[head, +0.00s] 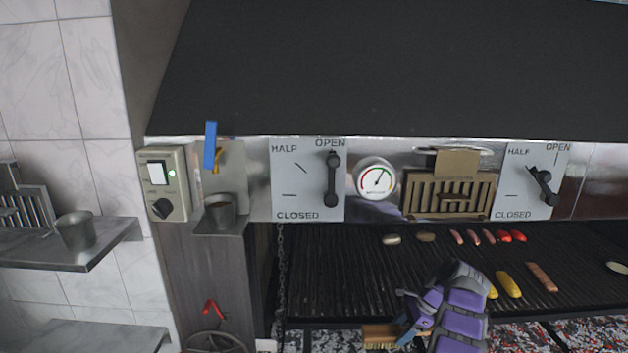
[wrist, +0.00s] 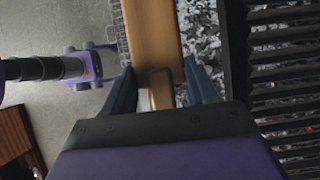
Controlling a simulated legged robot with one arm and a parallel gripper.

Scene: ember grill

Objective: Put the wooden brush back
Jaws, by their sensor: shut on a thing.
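The wooden brush (head: 380,337) shows at the bottom of the head view, low in front of the grill. My gripper (head: 408,318) is beside it, and its purple arm hides part of the scene there. In the wrist view, the light wooden body of the brush (wrist: 152,40) runs up from between the two dark fingers of my gripper (wrist: 158,82). The gripper is shut on the brush. A dark bristle strip shows along the brush's left edge. The brush's far end is out of the wrist view.
The grill grate (head: 345,270) holds sausages, corn and other food, with embers below. A small metal shelf (head: 222,228) carries a cup (head: 219,208); a blue-handled item (head: 210,147) hangs above. A side shelf (head: 90,250) holds another cup. A chain (head: 281,275) hangs at the grill's left edge.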

